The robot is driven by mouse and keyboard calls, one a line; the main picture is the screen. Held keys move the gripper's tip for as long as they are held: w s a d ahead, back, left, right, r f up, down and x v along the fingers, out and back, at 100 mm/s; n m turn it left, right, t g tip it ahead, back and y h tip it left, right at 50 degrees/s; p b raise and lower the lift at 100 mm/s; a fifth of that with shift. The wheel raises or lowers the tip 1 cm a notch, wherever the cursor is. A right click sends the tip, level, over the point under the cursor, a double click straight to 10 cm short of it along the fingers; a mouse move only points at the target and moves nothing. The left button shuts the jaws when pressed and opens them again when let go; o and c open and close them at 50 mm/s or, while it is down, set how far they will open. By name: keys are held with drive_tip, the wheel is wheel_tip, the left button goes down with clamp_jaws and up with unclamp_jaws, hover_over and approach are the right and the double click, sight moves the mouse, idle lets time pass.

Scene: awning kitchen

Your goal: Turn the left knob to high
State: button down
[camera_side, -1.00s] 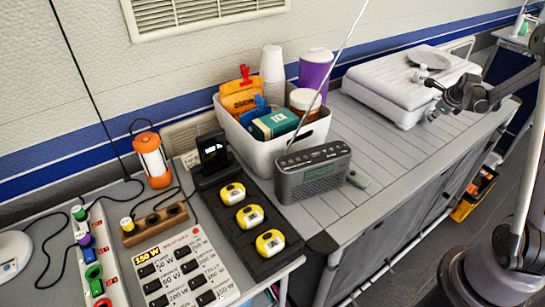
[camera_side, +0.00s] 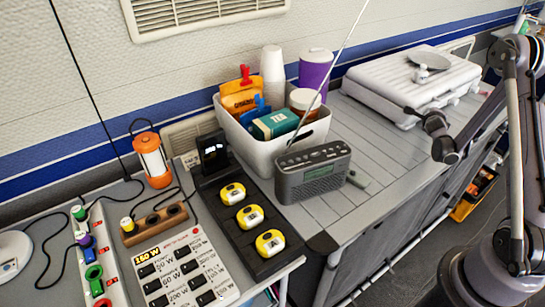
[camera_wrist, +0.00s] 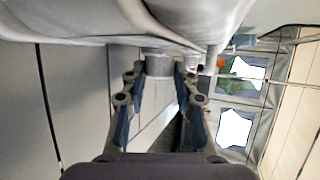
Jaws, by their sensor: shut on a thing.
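In the wrist view, a grey, round knob (camera_wrist: 160,63) sticks out under the stove's pale edge (camera_wrist: 120,18). My gripper (camera_wrist: 160,75) has one finger on each side of the knob and is shut on it. The knob's pointer and markings cannot be seen, so its setting is unclear.
A grey radio (camera_side: 312,172) and a white bin (camera_side: 245,142) of supplies stand left of the stove. The grey slatted counter (camera_side: 385,150) between radio and stove is mostly clear. A power panel (camera_side: 185,270) lies at lower left.

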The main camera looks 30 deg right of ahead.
idle(0.6)
drive_tip(key=c, duration=1)
unclamp_jaws()
